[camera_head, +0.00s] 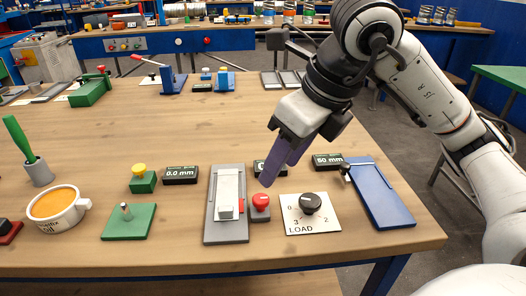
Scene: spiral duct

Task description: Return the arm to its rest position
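My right arm comes in from the right, and its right gripper (279,174) hangs over the table with dark purple fingers pointing down and left. The fingertips are above or behind the red button (261,201) on its grey base and partly cover a black display. I see nothing clearly held, and the finger gap is hard to make out. My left gripper is not in view.
The wooden table (130,250) holds a LOAD dial (311,203), a grey slider panel (226,232), a blue plate (379,200), a 50 mm display (328,161), a green plate (129,222) and an orange-filled cup (59,208). The table middle is clear.

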